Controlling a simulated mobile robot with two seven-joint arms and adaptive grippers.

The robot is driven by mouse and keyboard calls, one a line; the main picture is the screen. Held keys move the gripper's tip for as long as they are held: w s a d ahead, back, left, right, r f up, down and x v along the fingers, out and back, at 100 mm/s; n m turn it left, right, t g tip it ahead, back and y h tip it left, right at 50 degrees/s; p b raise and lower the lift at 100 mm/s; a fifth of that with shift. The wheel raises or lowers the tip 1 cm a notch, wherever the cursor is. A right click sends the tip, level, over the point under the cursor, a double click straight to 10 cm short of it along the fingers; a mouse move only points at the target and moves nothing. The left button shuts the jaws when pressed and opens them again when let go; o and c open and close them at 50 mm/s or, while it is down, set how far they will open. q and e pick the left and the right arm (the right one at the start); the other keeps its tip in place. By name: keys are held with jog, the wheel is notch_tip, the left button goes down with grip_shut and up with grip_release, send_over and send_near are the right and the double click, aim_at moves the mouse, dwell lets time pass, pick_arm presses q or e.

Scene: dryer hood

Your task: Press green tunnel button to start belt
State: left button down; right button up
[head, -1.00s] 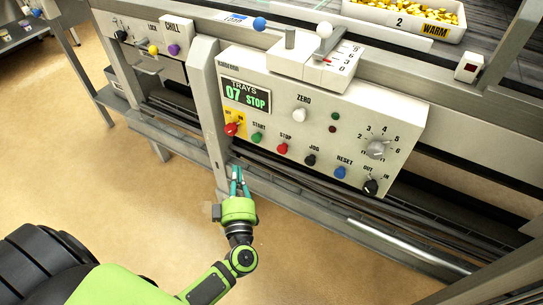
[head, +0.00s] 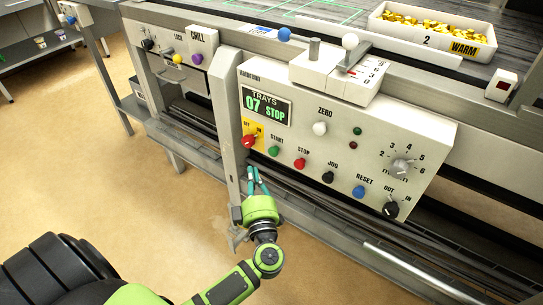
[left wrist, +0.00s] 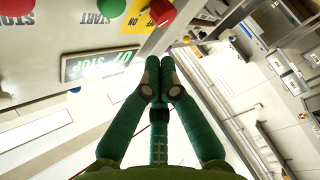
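The green START button (head: 273,151) sits on the white control panel (head: 330,120), right of a red knob (head: 249,141) on a yellow plate. The green button also shows at the top of the left wrist view (left wrist: 109,8). The panel display (head: 265,105) reads "TRAYS 07 STOP". My left gripper (head: 254,172) is just below and slightly left of the green button in the head view, apart from it as far as I can tell. In the left wrist view its fingertips (left wrist: 159,70) meet with nothing between them. My right gripper is not in view.
A red STOP button (head: 300,163), black JOG button (head: 328,177) and blue RESET button (head: 358,192) line the panel's lower edge. A metal post (head: 226,130) stands just left of the panel. A tray of gold pieces (head: 432,36) rests above. The floor is open at left.

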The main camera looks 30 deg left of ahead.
aim_at(273, 152)
pick_arm(q)
jog(key=shift+w+d+b, duration=0.15)
jog(key=shift+w+b, duration=0.1)
jog(key=shift+w, duration=1.05)
jog(key=shift+w+d+b, duration=0.1)
jog(key=shift+w+b, duration=0.1)
jog(key=shift+w, duration=1.1)
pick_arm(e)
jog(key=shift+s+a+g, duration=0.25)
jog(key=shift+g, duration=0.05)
pick_arm(q)
jog(key=shift+w, duration=0.1)
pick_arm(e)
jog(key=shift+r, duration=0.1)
pick_arm(q)
jog(key=shift+w, duration=0.35)
